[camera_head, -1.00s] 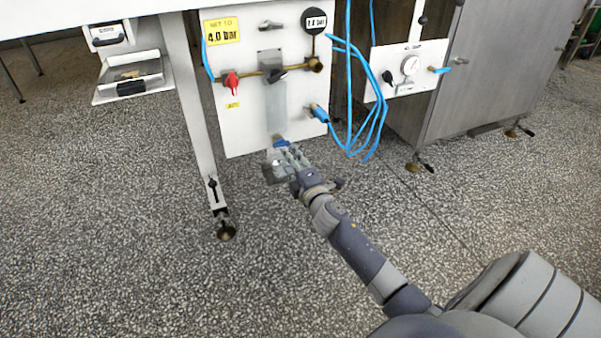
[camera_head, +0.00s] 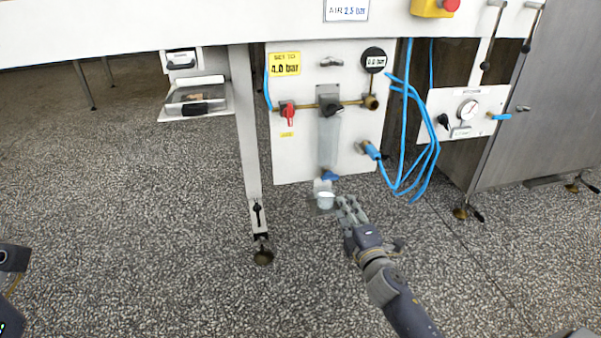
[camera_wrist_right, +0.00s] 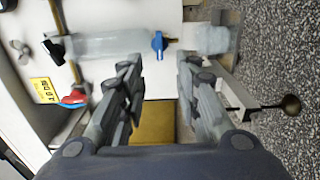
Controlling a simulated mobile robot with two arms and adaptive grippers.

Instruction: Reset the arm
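My right gripper (camera_head: 346,204) is in front of the lower edge of a white panel (camera_head: 300,160), to the right of a small clear cup (camera_head: 326,201). The cup sits below the blue drain knob (camera_head: 329,176) of a clear filter bowl (camera_head: 328,145). In the right wrist view my right gripper (camera_wrist_right: 158,62) has its fingers apart with nothing between them. The cup (camera_wrist_right: 213,38) and the blue knob (camera_wrist_right: 158,43) show beyond the fingertips. A dark part of my own body (camera_head: 14,258) shows at the left edge; I cannot make out left fingers.
The panel carries a red valve handle (camera_head: 289,114), a round gauge (camera_head: 374,60) and a blue hose coupling (camera_head: 371,151). Blue hoses (camera_head: 420,165) hang to the right. A table leg (camera_head: 246,130) stands left of the panel. The speckled floor (camera_head: 150,240) in front is clear.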

